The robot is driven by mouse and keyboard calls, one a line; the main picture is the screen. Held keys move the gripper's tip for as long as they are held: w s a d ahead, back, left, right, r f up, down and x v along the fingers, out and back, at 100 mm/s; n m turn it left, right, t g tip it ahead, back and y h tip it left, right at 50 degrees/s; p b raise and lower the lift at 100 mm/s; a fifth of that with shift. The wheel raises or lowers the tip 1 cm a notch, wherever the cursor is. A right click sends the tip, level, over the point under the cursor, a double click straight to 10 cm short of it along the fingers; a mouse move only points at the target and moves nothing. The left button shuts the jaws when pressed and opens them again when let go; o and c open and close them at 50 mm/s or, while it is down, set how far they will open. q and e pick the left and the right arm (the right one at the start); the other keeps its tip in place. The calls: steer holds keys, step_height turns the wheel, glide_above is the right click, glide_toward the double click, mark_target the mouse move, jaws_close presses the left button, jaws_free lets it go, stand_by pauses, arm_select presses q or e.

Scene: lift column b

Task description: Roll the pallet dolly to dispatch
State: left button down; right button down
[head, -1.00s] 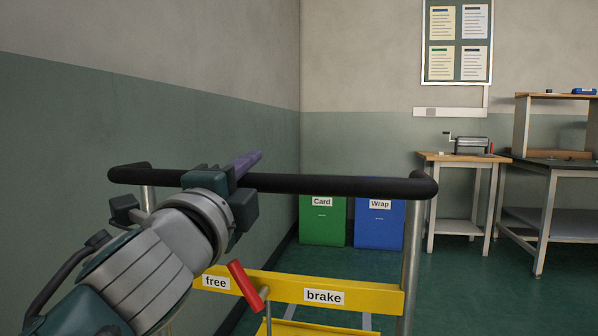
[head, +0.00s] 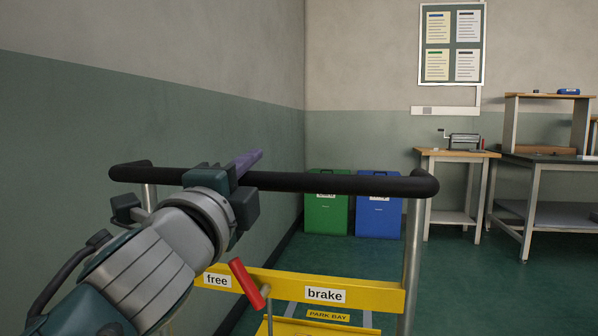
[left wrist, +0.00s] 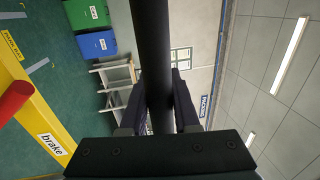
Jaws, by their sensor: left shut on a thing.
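The pallet dolly shows its black push handle (head: 330,183) on grey uprights and a yellow crossbar (head: 375,293) with "free" (head: 217,281) and "brake" (head: 324,295) labels. A red-gripped lever (head: 246,283) stands between the labels, its top leaning left toward "free". My left gripper (head: 226,184) is shut around the handle, left of its middle. In the left wrist view the black bar (left wrist: 153,50) runs between both fingers (left wrist: 158,108). The dolly's deck is mostly hidden below the picture. My right gripper is not in view.
A green bin (head: 327,212) and a blue bin (head: 379,214) stand by the far wall. A "PARK BAY" sign (head: 328,315) shows beyond the crossbar. A wall runs close along the left. Workbenches (head: 455,154) stand at right; green floor (head: 470,285) before them is clear.

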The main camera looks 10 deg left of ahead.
arm_select(q)
steer(key=shift+w, duration=0.1)
steer(key=c, duration=0.7)
jaws_free()
steer(key=shift+w, duration=0.1)
steer(key=shift+o, duration=0.2)
steer(key=s+f+p, duration=0.1)
steer(key=s+f, duration=0.1)
steer(key=s, duration=0.8)
steer(key=shift+a, duration=0.15)
steer(key=shift+w, duration=0.1)
